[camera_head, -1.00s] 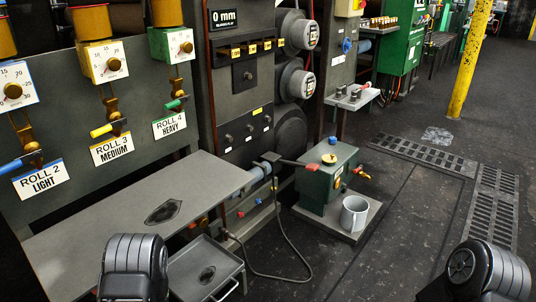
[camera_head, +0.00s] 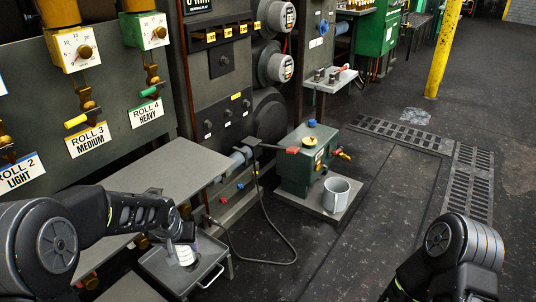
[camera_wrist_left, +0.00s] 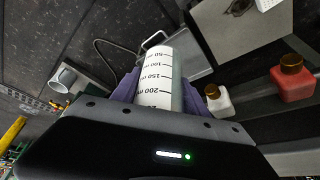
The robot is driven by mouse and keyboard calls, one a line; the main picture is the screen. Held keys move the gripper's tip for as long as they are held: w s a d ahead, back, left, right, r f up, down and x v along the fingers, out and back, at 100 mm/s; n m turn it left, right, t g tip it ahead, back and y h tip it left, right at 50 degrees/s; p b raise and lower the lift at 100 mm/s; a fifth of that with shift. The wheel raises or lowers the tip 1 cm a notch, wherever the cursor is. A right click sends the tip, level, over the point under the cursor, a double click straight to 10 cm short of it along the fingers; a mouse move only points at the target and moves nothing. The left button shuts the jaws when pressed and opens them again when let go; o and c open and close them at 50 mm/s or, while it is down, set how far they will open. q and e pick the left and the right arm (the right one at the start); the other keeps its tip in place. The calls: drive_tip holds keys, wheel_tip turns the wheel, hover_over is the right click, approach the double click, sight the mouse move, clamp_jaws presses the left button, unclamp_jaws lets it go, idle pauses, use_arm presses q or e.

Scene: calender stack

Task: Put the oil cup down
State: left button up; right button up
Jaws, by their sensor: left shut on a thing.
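My left gripper (camera_head: 181,234) is shut on the oil cup (camera_head: 184,255), a pale see-through measuring cup. In the head view the cup shows in front of the small low tray (camera_head: 218,262); I cannot tell whether it touches it. In the left wrist view the cup (camera_wrist_left: 157,78) shows black level marks up to 200 and sits between the purple finger pads (camera_wrist_left: 125,86). Its contents cannot be made out. My right arm shows at the lower right of the head view, its gripper out of frame.
A grey bench top (camera_head: 180,168) lies beside the tray. A grey mug (camera_head: 336,196) stands by a green pump box (camera_head: 306,165), with a hose (camera_head: 270,235) on the floor. The left wrist view shows a white bottle (camera_wrist_left: 219,103) and a red bottle (camera_wrist_left: 292,84).

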use_arm(q)
drive_tip(key=w+d+r, duration=0.3)
drive_tip(key=d+r, duration=0.1)
drive_tip(key=r, duration=0.4)
drive_tip(key=w+p+v, duration=0.1)
drive_tip(key=p+v, duration=2.3)
drive_tip(key=p, duration=0.2)
drive_tip(key=shift+a+r+m+p, duration=0.35)
drive_tip(key=shift+a+r+m, duration=0.05)
drive_tip(key=shift+r, duration=0.25)
